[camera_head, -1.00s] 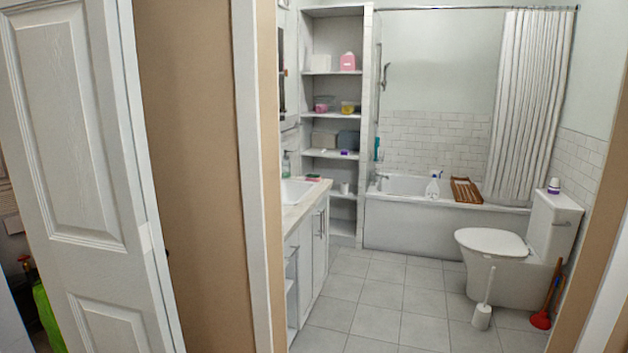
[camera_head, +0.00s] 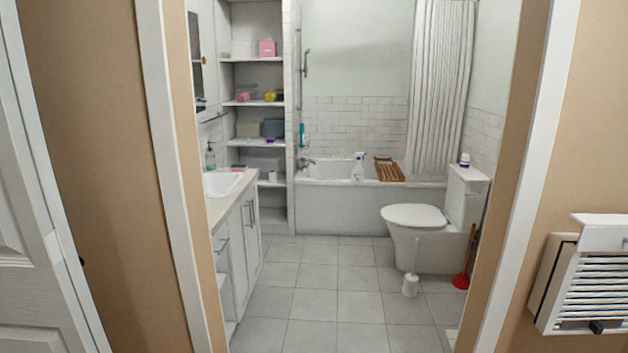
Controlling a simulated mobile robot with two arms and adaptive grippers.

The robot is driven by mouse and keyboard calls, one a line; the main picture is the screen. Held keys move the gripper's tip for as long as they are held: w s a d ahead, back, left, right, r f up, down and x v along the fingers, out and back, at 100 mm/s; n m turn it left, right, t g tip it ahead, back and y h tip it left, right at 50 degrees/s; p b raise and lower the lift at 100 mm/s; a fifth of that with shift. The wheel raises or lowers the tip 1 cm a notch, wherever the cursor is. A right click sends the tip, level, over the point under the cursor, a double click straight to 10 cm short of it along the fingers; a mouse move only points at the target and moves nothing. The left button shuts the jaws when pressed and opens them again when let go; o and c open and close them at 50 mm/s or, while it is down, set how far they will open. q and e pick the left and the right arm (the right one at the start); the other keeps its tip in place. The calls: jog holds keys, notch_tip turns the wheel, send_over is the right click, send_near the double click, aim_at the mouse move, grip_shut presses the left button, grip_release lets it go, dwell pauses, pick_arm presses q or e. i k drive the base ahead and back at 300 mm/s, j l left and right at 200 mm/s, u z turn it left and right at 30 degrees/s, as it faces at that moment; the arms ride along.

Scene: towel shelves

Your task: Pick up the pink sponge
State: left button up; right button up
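A small flat pink thing with some green, which looks like the pink sponge (camera_head: 239,168), lies at the far end of the sink counter (camera_head: 229,200). It is small in the head view, so its exact shape is hard to tell. Other pink things are on the shelves behind: a pink box (camera_head: 267,48) high up and a small pink item (camera_head: 242,97) one shelf lower. Neither of my grippers is in view.
I look through a doorway with a white frame (camera_head: 178,180) into a bathroom. The tiled floor (camera_head: 330,290) ahead is clear. A toilet (camera_head: 420,218) with a brush and a red plunger (camera_head: 462,280) stands at right. A white slatted unit (camera_head: 590,285) hangs outside at right.

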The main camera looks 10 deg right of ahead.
aim_at(234, 167)
jog(key=i+l+z, duration=0.25)
jog(key=i, duration=0.3)
jog(key=i+z, duration=0.3)
jog(key=i, duration=1.6)
jog(key=i+u, duration=0.1)
jog(key=i, duration=0.55)
jog(key=i+l+u, duration=0.1)
jog(key=i, duration=0.55)
jog(key=i+l+u, duration=0.1)
jog(key=i, duration=0.55)
jog(key=l, duration=0.1)
